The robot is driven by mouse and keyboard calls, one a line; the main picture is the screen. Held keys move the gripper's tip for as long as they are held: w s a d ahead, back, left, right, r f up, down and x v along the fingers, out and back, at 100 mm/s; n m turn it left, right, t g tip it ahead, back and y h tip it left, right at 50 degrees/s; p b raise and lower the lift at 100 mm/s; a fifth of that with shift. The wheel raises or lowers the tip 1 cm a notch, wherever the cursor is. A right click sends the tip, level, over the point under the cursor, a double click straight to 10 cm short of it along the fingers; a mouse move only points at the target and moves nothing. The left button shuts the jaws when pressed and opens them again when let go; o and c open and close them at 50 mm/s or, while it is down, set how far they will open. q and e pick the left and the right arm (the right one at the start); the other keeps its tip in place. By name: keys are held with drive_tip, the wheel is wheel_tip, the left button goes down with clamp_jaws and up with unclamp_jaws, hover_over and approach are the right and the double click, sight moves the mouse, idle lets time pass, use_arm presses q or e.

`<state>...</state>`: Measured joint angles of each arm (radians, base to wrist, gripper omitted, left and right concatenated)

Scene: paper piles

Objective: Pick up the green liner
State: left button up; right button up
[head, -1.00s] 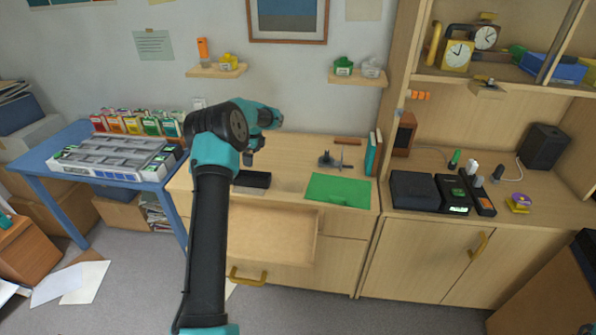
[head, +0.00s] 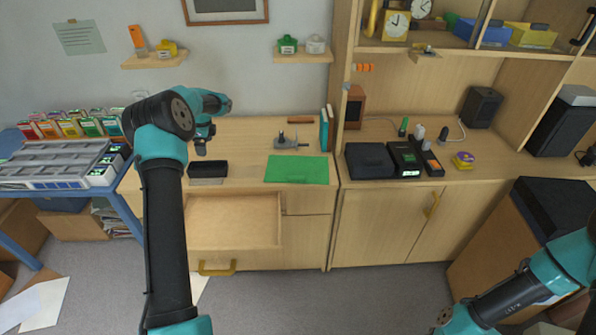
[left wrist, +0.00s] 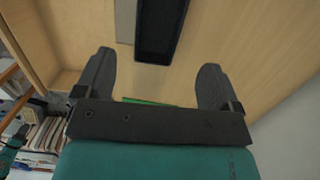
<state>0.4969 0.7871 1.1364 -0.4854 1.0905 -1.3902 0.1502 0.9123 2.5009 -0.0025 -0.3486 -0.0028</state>
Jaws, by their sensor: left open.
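The green liner (head: 297,169) is a flat bright green sheet lying on the wooden desk top, right of the black tray (head: 208,169). My left gripper (head: 201,150) is above the desk just behind the black tray, to the left of the liner and apart from it. In the left wrist view its two fingers (left wrist: 155,85) are spread wide with nothing between them. A thin green sliver (left wrist: 150,102) shows there at the palm's edge; I cannot tell what it is. My right arm shows at the lower right of the head view, but its gripper does not.
The drawer (head: 235,219) below the desk top is open. A grey metal tool (head: 290,142) and upright books (head: 326,128) stand behind the liner. A black box (head: 369,161) is to its right. Two small shelves hang on the wall behind.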

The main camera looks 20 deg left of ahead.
use_arm(q)
drive_tip(key=c, duration=0.7)
drive_tip(key=shift+o, duration=0.2)
drive_tip(key=w+d+r, duration=0.1)
drive_tip(key=w+d, duration=0.2)
drive_tip(key=d, duration=0.8)
drive_tip(key=w+d+r, duration=0.2)
drive_tip(key=w+d, duration=0.2)
drive_tip(key=d, duration=0.7)
drive_tip(key=w+d+r+m+h, duration=0.1)
drive_tip(key=w+d+r, duration=0.1)
drive_tip(key=d, duration=1)
drive_tip(key=shift+w+t, duration=0.3)
drive_tip(key=shift+w, duration=0.35)
drive_tip(key=shift+d, duration=0.1)
hover_over(297, 176)
wheel_tip(297, 176, down, 12)
drive_tip(key=shift+f, duration=0.1)
